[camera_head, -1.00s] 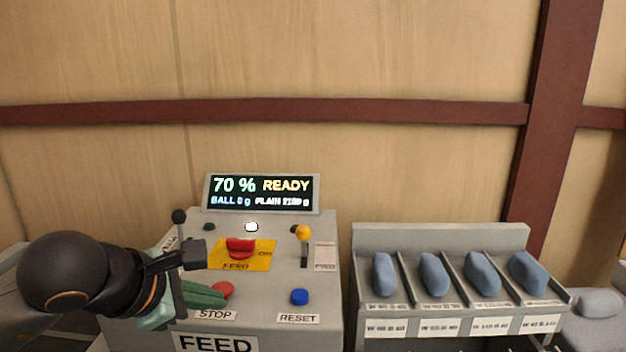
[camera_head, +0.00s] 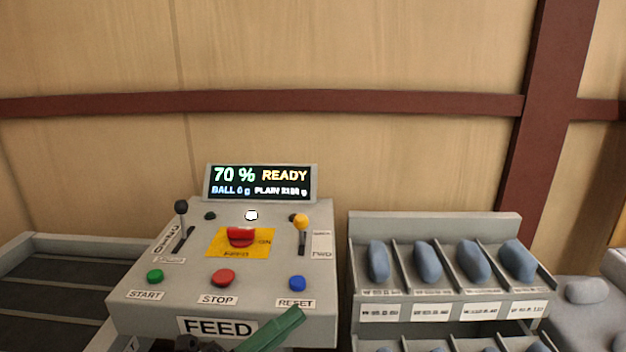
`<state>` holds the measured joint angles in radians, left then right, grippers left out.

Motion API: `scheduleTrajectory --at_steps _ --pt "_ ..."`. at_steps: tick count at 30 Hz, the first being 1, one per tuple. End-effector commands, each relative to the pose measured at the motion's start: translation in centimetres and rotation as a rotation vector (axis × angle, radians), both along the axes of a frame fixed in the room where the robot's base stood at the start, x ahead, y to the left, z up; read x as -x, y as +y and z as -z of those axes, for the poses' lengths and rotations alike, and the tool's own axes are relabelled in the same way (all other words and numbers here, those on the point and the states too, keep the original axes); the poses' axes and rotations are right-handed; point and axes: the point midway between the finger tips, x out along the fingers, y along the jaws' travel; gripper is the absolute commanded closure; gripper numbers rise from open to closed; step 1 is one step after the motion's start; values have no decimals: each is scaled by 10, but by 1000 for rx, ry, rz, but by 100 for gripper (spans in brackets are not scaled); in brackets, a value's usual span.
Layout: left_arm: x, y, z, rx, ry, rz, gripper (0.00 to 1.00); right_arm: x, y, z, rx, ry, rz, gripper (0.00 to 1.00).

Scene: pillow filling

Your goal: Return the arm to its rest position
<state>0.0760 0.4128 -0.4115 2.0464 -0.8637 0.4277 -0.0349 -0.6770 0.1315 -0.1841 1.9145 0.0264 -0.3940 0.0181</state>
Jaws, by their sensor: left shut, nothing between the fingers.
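My left gripper (camera_head: 292,318) shows at the bottom edge, its green fingers together and empty, pointing up and right in front of the FEED panel (camera_head: 160,312). Most of its arm is out of the frame. The fingertips lie just below the RESET label in the picture; I cannot tell how far they are from the panel. My right gripper is not in view.
The panel carries a green START button (camera_head: 155,277), a red STOP button (camera_head: 223,278), a blue RESET button (camera_head: 297,284), levers and a red switch (camera_head: 240,238). Its screen (camera_head: 260,183) reads 70 % READY. A rack (camera_head: 435,228) of blue-grey pillows stands right.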

Motion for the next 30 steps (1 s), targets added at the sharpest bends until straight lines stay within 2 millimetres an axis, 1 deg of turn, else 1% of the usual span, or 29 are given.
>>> scheduleTrajectory --at_steps 1,2,3,5,6,7,8,9,10,11,12,14,15,18,21,22,24,30 --pt "-11 15 21 100 162 -65 100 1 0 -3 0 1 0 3" --pt "-17 26 36 157 260 -106 100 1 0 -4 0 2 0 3" --pt "-24 40 60 231 389 -163 100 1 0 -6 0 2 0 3" --pt "-27 61 100 334 585 -251 100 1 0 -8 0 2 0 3" --pt "-26 73 128 394 708 -308 100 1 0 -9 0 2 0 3" --pt "-22 82 150 435 797 -348 100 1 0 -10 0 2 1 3" --pt "-17 89 171 473 884 -388 100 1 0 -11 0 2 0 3" --pt "-7 99 198 521 994 -439 100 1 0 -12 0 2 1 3" --pt "1 105 219 554 1075 -476 100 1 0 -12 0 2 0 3" --pt "12 110 239 585 1155 -513 100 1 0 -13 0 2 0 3" --pt "27 116 263 622 1253 -558 100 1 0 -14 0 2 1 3" --pt "51 122 295 673 1386 -618 100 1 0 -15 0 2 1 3" --pt "67 125 313 702 1466 -654 100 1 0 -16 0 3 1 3" --pt "102 129 347 754 1622 -725 100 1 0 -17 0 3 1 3" --pt "126 131 365 787 1716 -767 100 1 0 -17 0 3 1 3" --pt "131 131 369 793 1734 -776 100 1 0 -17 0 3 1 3" --pt "137 131 373 802 1759 -784 100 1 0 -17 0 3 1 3" --pt "137 131 374 802 1760 -786 100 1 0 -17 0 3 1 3"
